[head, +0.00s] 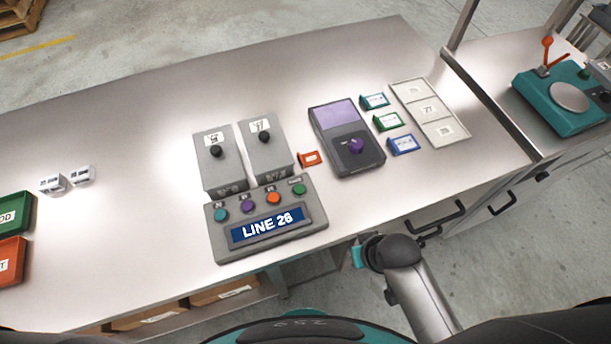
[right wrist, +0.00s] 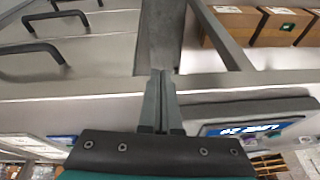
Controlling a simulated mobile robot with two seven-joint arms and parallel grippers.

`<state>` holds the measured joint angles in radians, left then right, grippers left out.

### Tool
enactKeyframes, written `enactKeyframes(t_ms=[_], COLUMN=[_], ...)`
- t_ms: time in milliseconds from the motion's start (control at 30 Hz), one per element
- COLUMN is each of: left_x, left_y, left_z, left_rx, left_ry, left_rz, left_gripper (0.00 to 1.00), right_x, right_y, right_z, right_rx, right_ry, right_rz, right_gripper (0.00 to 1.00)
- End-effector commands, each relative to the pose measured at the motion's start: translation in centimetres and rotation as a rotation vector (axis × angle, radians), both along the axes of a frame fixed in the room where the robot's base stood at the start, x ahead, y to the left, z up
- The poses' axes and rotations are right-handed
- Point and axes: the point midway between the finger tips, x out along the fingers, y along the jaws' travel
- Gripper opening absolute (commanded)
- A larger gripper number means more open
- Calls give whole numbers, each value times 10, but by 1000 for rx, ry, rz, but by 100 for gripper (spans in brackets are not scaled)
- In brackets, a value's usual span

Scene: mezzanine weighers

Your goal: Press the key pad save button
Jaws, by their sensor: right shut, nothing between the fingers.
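The key pad (head: 265,222) is a grey sloped box near the front edge of the bench in the head view. It has a blue display (head: 267,228) reading about "LINE 26". Above the display sit a teal button (head: 221,215), a purple button (head: 248,207), an orange button (head: 273,198) and a green button (head: 298,189). Their small labels are too small to read, so I cannot tell which is save. My right gripper (right wrist: 160,75) is shut and empty, off the bench's front edge, to the right of the key pad and apart from it. Part of the key pad shows in the right wrist view (right wrist: 205,110). My left gripper is out of view.
Two grey switch boxes (head: 216,172) (head: 270,160) stand behind the key pad. A purple-screened device (head: 346,135), small coloured cards and a pale tray (head: 403,93) lie to the right. Green and red bins (head: 12,222) (head: 10,262) sit at far left.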

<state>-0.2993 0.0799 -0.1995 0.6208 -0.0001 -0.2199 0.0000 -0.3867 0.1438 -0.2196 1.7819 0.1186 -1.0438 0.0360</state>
Motion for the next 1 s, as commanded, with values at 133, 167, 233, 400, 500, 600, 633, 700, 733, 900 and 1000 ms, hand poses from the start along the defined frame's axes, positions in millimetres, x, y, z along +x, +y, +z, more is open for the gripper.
enactKeyframes(t_ms=[133, 167, 233, 400, 500, 600, 633, 700, 733, 900, 1000], left_x=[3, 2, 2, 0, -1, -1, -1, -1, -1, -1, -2], left_y=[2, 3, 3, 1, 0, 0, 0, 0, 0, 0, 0], left_z=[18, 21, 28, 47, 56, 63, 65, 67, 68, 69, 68], left_rx=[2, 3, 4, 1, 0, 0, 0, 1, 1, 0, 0], left_ry=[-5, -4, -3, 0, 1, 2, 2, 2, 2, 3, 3], left_rz=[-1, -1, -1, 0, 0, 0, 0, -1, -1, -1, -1], left_gripper=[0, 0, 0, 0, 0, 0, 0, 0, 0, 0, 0], right_x=[33, 40, 57, 97, 116, 129, 132, 138, 140, 143, 143], right_y=[27, 33, 49, 83, 98, 107, 109, 112, 113, 115, 116], right_z=[35, 41, 55, 97, 119, 136, 140, 147, 149, 153, 152], right_rx=[95, 117, 175, 321, 394, 449, 460, 485, 492, 509, 509], right_ry=[-57, -67, -93, -142, -155, -162, -162, -165, -164, -162, -162], right_rz=[22, 25, 34, 49, 49, 45, 43, 39, 38, 32, 32], right_gripper=[0, 0, 0, 0, 0, 0, 0, 0, 0, 0, 0])
